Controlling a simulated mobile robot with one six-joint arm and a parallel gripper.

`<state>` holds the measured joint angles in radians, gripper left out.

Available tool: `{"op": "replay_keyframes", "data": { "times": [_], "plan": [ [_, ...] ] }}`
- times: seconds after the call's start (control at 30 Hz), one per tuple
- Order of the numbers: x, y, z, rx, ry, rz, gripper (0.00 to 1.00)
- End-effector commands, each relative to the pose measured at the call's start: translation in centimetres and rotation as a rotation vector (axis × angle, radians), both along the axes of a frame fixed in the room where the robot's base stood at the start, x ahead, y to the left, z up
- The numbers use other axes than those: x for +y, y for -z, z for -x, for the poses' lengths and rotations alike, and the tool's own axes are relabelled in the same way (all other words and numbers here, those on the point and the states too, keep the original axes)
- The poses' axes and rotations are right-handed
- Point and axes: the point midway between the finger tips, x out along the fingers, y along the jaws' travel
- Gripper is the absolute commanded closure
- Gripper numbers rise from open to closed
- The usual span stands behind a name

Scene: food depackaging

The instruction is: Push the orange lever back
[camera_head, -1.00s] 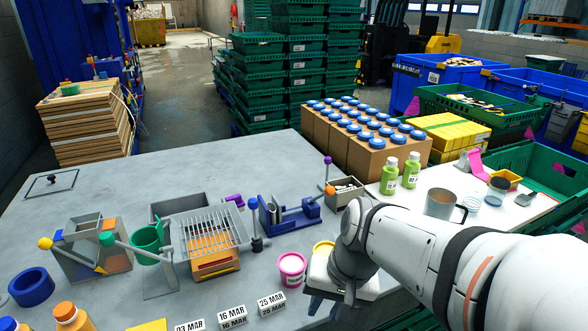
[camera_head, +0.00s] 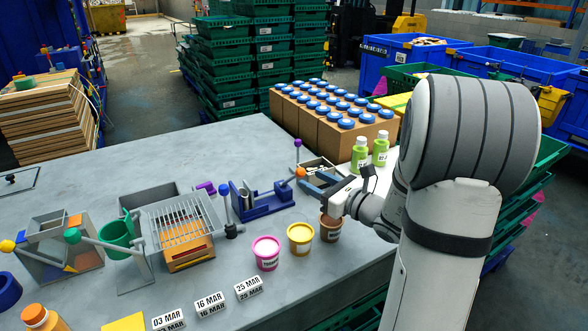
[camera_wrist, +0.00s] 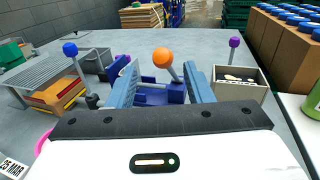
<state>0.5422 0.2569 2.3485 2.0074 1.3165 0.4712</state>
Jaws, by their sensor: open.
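The orange lever shows as an orange ball knob (camera_head: 300,172) on a grey rod at the right end of the blue press-like fixture (camera_head: 262,205). In the wrist view the knob (camera_wrist: 163,57) stands up on its tilted rod. My gripper (camera_head: 316,185) is open, with its two blue-grey fingers just to the right of the knob in the head view. In the wrist view the knob appears between the fingers, with a gap on each side. I cannot tell whether a finger touches the rod. The lever's pivot is partly hidden.
A grey bin (camera_wrist: 238,82) and a purple-knobbed lever (camera_wrist: 234,43) stand right of the orange lever. A blue-knobbed lever (camera_wrist: 70,49) is at its left. Pink (camera_head: 266,252), yellow (camera_head: 300,238) and brown (camera_head: 331,228) pots stand in front. Green bottles (camera_head: 359,154) are behind my wrist.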

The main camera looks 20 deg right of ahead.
Motion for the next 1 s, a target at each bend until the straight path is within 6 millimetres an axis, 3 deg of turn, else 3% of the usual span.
{"op": "replay_keyframes", "data": {
  "times": [0.1, 0.6, 0.93, 1.0],
  "plan": [
    [-0.2, -0.1, -0.7, -0.002, 0.015, -0.014, 0.54],
    [3.3, -0.1, -6.5, -0.003, 0.012, -0.012, 0.54],
    [3.5, 0.0, -6.9, -0.002, 0.013, -0.010, 0.54],
    [3.5, 0.0, -6.9, -0.002, 0.013, -0.010, 0.59]
  ]
}}
